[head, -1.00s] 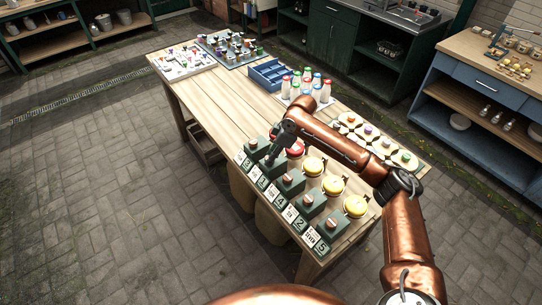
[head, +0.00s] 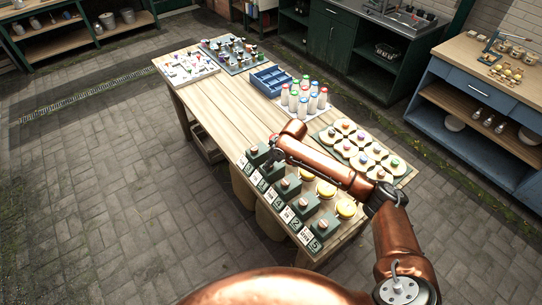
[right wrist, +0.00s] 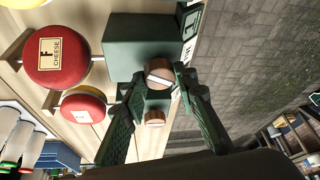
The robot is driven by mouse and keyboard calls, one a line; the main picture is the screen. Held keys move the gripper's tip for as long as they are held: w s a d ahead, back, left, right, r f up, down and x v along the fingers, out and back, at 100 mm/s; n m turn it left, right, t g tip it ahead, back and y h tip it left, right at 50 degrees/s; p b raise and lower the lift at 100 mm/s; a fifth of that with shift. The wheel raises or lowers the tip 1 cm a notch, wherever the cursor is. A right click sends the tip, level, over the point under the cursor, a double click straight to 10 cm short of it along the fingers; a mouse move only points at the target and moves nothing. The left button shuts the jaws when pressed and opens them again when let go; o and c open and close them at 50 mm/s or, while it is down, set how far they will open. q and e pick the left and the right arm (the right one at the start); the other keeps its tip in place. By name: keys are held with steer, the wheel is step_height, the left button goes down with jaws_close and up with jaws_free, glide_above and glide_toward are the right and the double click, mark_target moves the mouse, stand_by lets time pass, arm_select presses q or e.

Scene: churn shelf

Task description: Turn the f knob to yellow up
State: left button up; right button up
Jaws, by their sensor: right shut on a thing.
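The F cheese (right wrist: 58,62) in the right wrist view is a round wheel with its red face, labelled "F CHEESE", turned to the camera. A yellow edge shows behind it. Beside it is a dark green box (right wrist: 140,40) with a round wooden knob (right wrist: 159,72) that bears a pale line. My right gripper (right wrist: 160,78) has its fingers on either side of this knob, shut on it. My left gripper is in neither view.
A second red cheese (right wrist: 83,108) and knob (right wrist: 155,118) are close by. Yellow cheeses (head: 326,190) and more green knob boxes (head: 305,206) with signs line the near table end. White bottles (head: 303,98), a blue tray (head: 272,80) and a board of round pieces (head: 362,145) stand beyond.

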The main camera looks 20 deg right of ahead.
steer(key=m+h+p, duration=0.1)
steer(key=m+p, duration=0.1)
steer(key=p, duration=0.1)
steer(key=m+h+p, duration=0.1)
steer(key=m+p, duration=0.2)
steer(key=p, duration=0.1)
steer(key=m+t+h+p, duration=0.1)
steer(key=m+p, duration=0.2)
steer(key=p, duration=0.1)
steer(key=shift+s+a+r, duration=0.1)
steer(key=shift+a+r, duration=0.1)
steer(key=shift+a, duration=0.1)
steer(key=m+p, duration=0.1)
steer(key=m, duration=0.1)
steer(key=shift+f+m+h, duration=0.1)
steer(key=shift+m+h, duration=0.2)
steer(key=shift+h, duration=0.1)
steer(key=shift+m+h+p, duration=0.4)
steer(key=shift+m+p, duration=0.15)
steer(key=shift+m, duration=0.45)
steer(key=o, duration=1.2)
steer(key=shift+c, duration=0.2)
